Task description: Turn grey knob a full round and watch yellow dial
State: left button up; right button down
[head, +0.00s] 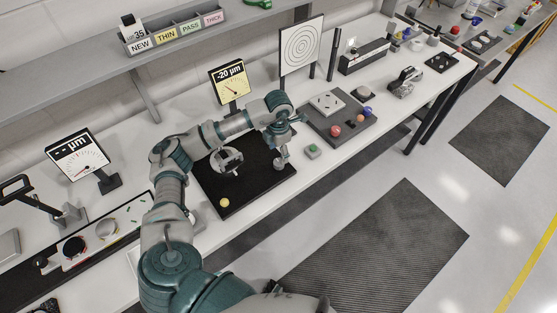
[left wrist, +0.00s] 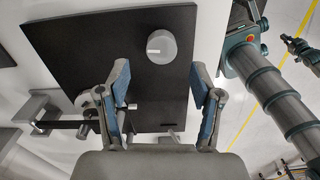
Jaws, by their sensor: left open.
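The black plate (head: 246,194) lies on the bench. In the left wrist view, the grey knob (left wrist: 161,46), a round cap with a white mark, stands on this plate (left wrist: 95,40). My left gripper (left wrist: 160,76) is open and empty, fingers apart, with the knob just beyond its tips and no contact visible. In the head view my left gripper (head: 284,135) hangs over the plate's right part; the wrist partly hides what lies under it. The yellow dial (head: 233,86) stands behind the plate and reads -20 µm. A grey round mount (head: 228,160) stands on the plate.
A white dial (head: 77,153) stands at left. A shelf (head: 150,55) overhangs the back.

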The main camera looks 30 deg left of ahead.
aim_at(279, 161)
pick_arm(q)
notch_tip(279, 161, down, 6)
jog(key=shift+r, duration=0.1)
jog(key=c, duration=1.1)
jog(key=shift+c, duration=0.2)
jog(key=shift+n, duration=0.4)
jog(key=n, duration=0.3)
jog(key=shift+r+n, duration=0.1)
jog(key=shift+n, duration=0.2)
jog(key=n+p, duration=0.1)
jog(key=n, duration=0.3)
jog(key=shift+n, duration=0.4)
jog(key=shift+w+n, duration=0.1)
jog(key=shift+n, duration=0.2)
